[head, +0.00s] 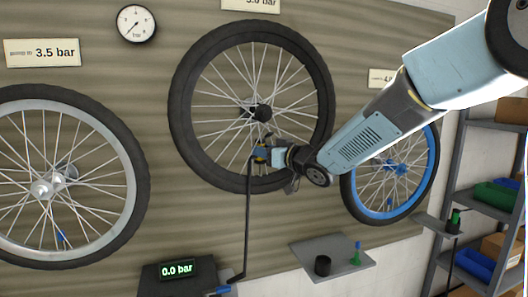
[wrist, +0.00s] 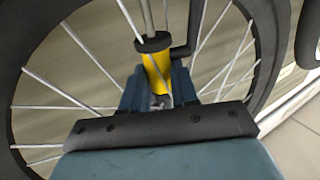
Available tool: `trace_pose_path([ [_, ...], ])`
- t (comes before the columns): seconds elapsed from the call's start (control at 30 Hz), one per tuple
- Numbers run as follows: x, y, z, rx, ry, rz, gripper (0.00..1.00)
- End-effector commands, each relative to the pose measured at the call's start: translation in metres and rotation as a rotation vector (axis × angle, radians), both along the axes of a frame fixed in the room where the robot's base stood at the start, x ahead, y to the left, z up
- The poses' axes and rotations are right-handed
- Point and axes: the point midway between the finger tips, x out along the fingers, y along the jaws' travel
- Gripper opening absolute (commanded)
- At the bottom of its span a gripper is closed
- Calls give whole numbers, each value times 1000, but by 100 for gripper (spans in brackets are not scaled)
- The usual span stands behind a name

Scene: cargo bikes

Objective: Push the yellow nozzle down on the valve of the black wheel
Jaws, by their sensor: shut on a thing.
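The black wheel (head: 183,95) hangs on the wall in the middle of the head view; its rim and spokes also fill the wrist view (wrist: 258,55). My gripper (head: 262,154) is at the lower part of this wheel, in front of the spokes. In the wrist view its blue-grey fingers (wrist: 158,92) are shut on the yellow nozzle (wrist: 156,74), which has a black collar at its top. A black hose (head: 248,210) hangs from the nozzle.
The pump box (head: 177,269) below reads 0.0 bar. A grey-rimmed wheel (head: 140,190) is at left, a blue-rimmed wheel (head: 375,212) at right. A storage rack (head: 478,175) stands at far right.

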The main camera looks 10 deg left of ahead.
Motion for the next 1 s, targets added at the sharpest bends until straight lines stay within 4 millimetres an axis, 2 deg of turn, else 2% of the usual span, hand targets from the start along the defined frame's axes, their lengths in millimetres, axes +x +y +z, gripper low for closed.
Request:
trace_pose_path([
  [0.97,0,0,-5,1,-1,0,2],
  [1.0,0,0,-5,1,-1,0,32],
])
